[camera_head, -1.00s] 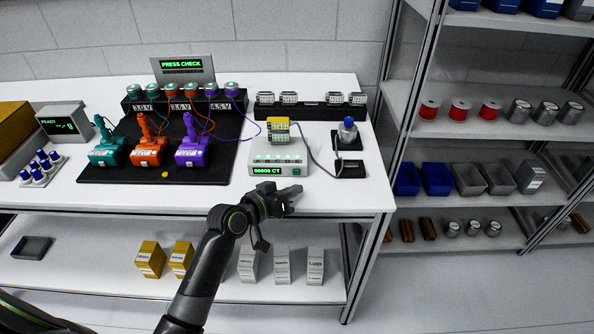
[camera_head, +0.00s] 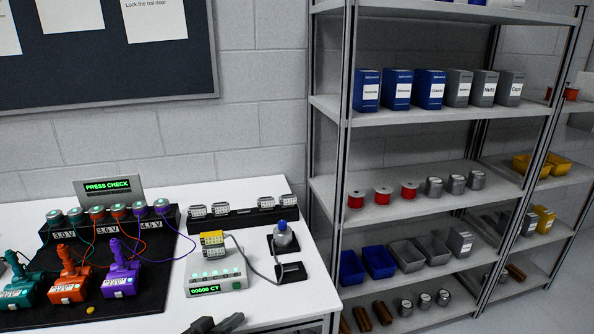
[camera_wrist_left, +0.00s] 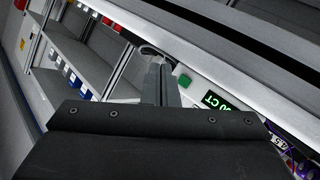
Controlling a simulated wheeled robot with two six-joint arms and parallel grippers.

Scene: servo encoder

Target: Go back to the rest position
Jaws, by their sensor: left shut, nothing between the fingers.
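My left gripper (camera_head: 217,326) shows only at the bottom edge of the head view, in front of the encoder readout box. Its fingers are shut with nothing between them, and they also show in the left wrist view (camera_wrist_left: 161,84). The readout box (camera_head: 203,279) has a green "00000 CT" display and a green button, and a yellow and grey connector block (camera_head: 212,241) stands on it. Its display (camera_wrist_left: 217,101) and button show just beyond the fingers in the wrist view. My right gripper is not in view.
Teal (camera_head: 18,283), orange (camera_head: 68,279) and purple (camera_head: 121,272) servo units sit on a black mat at left. A blue-capped device (camera_head: 282,237) stands near the table's right end. Shelving (camera_head: 400,210) with bins, spools and boxes stands to the right.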

